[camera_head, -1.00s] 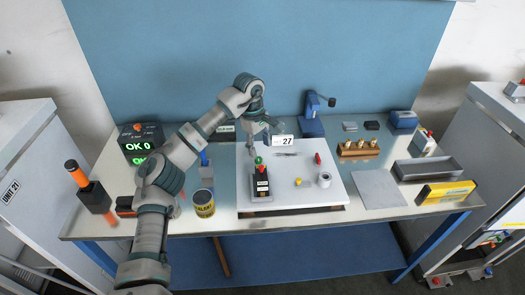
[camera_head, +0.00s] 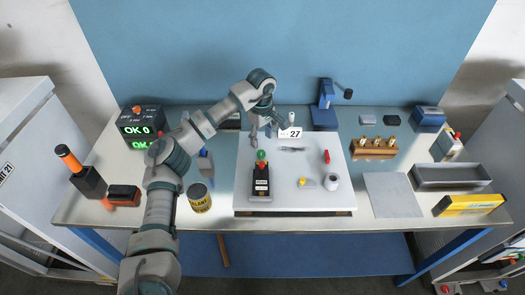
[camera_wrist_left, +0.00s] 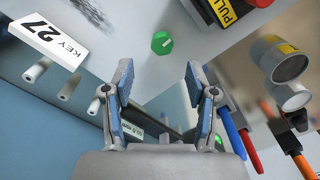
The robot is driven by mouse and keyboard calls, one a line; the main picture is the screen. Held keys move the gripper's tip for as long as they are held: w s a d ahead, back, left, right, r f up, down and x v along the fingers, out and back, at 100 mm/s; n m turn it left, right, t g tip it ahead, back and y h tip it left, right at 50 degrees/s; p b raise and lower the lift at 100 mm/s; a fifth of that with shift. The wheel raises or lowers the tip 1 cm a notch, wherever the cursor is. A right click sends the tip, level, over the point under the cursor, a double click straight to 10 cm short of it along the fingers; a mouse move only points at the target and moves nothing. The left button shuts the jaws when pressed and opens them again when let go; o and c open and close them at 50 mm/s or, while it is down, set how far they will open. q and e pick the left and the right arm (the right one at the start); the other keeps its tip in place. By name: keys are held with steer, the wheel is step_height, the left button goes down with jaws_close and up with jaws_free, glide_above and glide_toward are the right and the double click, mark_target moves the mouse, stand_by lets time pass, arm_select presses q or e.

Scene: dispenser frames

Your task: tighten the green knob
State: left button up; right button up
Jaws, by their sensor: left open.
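The green knob (camera_head: 261,155) is at the back end of a black block with a red part (camera_head: 261,180), on the white board (camera_head: 330,205). In the left wrist view the knob (camera_wrist_left: 162,43) is a small green hexagonal cap with a pale mark, seen beyond the fingertips, roughly midway between them. My left gripper (camera_head: 262,132) is behind the knob in the head view. In the left wrist view its two blue-padded fingers (camera_wrist_left: 158,70) are spread, empty and apart from the knob. My right gripper is not in view.
A "27" key tag (camera_head: 290,133) is close to the right of my left gripper. A yellow sealant can (camera_head: 199,197) stands left of the board. A grey sheet (camera_head: 392,195) lies clear.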

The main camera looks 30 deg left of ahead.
mark_target(261, 152)
arm_select(q)
step_height(261, 152, down, 6)
steer(key=shift+s+a+r, duration=0.1)
steer(key=shift+s, duration=0.05)
steer(key=shift+f, duration=0.4)
jaws_close()
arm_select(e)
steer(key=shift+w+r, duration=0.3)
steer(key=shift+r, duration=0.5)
